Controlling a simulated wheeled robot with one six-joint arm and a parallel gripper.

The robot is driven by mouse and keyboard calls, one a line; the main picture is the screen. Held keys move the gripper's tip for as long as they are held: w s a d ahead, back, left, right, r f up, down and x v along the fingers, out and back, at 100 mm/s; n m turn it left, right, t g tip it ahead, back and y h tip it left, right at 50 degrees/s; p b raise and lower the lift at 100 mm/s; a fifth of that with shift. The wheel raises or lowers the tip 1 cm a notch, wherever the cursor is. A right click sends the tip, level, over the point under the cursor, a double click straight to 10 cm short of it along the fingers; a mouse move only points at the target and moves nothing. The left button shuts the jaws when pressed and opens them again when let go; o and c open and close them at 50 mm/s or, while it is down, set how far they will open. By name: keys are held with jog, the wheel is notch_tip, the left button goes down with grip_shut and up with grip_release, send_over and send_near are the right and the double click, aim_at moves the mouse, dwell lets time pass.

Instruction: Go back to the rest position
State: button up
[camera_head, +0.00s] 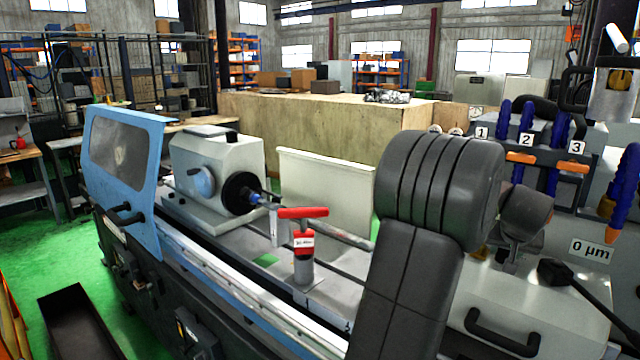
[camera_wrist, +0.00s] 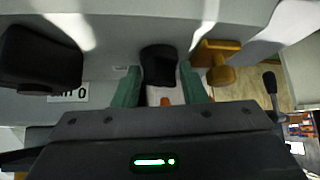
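My gripper (camera_wrist: 160,64) shows in the wrist view with two green fingers spread apart. A dark rounded part (camera_wrist: 158,66) appears between the fingertips, with narrow gaps at its sides; I cannot tell how far beyond them it lies. A small orange piece (camera_wrist: 165,101) shows below it. In the head view my dark grey arm fills the right foreground, and the fingers cannot be made out. The grinder's bed (camera_head: 340,262) runs beneath and to the left of my arm.
The red-handled tool (camera_head: 303,240) stands on the bed. The workhead (camera_head: 215,180) and blue door (camera_head: 125,170) are left. Blue hoses (camera_head: 557,140) and a "0 µm" sign (camera_head: 590,250) stand close right of my arm. The sign appears inverted in the wrist view (camera_wrist: 68,95).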

jog(key=shift+w+a+f+m+g+h+b, duration=0.15)
jog(key=shift+m+g+h+b, duration=0.25)
jog(key=shift+m+b, duration=0.5)
jog(key=m+g+h+b, duration=0.1)
jog(key=m+b, duration=0.1)
jog(key=b, duration=0.1)
jog(key=shift+m, duration=0.3)
jog(key=shift+a+r+h+p, duration=0.2)
jog(key=shift+r+h+p, duration=0.1)
jog(key=shift+r, duration=0.3)
jog(key=shift+s+a+r, duration=0.35)
jog(key=shift+s+r, duration=0.1)
jog(key=shift+s, duration=0.05)
